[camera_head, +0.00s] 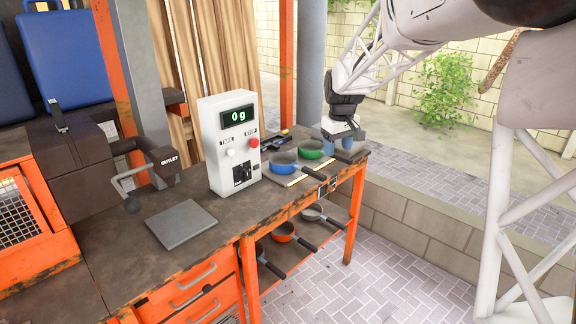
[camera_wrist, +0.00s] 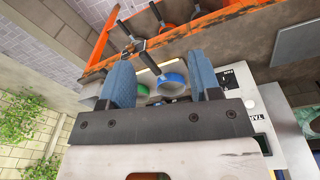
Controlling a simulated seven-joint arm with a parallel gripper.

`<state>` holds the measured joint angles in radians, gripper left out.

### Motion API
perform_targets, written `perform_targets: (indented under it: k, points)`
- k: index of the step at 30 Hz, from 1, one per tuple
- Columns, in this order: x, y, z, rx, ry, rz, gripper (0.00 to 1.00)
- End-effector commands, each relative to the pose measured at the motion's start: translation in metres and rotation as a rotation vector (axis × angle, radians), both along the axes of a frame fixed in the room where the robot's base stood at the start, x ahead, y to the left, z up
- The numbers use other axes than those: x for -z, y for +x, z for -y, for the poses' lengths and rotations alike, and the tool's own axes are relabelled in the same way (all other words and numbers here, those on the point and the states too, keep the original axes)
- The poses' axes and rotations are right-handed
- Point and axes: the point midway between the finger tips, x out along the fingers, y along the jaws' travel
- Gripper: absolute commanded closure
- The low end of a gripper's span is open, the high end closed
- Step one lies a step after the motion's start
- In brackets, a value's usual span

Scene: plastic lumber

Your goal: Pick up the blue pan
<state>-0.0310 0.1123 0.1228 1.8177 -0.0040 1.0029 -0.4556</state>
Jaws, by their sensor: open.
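The blue pan (camera_head: 284,169) stands on the workbench beside the white control box, with its dark handle pointing right toward the bench's front edge. It also shows in the wrist view (camera_wrist: 172,88), between the fingers in the picture but farther away. My gripper (camera_head: 338,146) is open, with blue finger pads, over the bench's far right end. It is to the right of the blue pan and apart from it. The gripper (camera_wrist: 161,68) shows no object held in the wrist view.
A green pan (camera_head: 311,154) stands close behind the blue pan. An orange pan (camera_head: 284,237) and a grey pan (camera_head: 311,215) are on the lower shelf. The white box (camera_head: 230,143) reads 0 g. A grey plate (camera_head: 181,224) lies nearer on the bench.

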Motion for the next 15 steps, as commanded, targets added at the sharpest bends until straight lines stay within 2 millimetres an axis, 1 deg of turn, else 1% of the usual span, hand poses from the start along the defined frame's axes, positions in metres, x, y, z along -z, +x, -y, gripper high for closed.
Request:
perform_targets:
  k: [1,3,7,15]
  points:
    - [0.007,0.013,-0.001,-0.011,-0.001,-0.007,0.43]
    - [0.014,0.03,-0.003,-0.031,-0.002,-0.012,0.43]
    - [0.029,0.061,-0.007,-0.067,-0.004,-0.021,0.43]
    - [0.067,0.122,-0.014,-0.14,-0.009,-0.043,0.43]
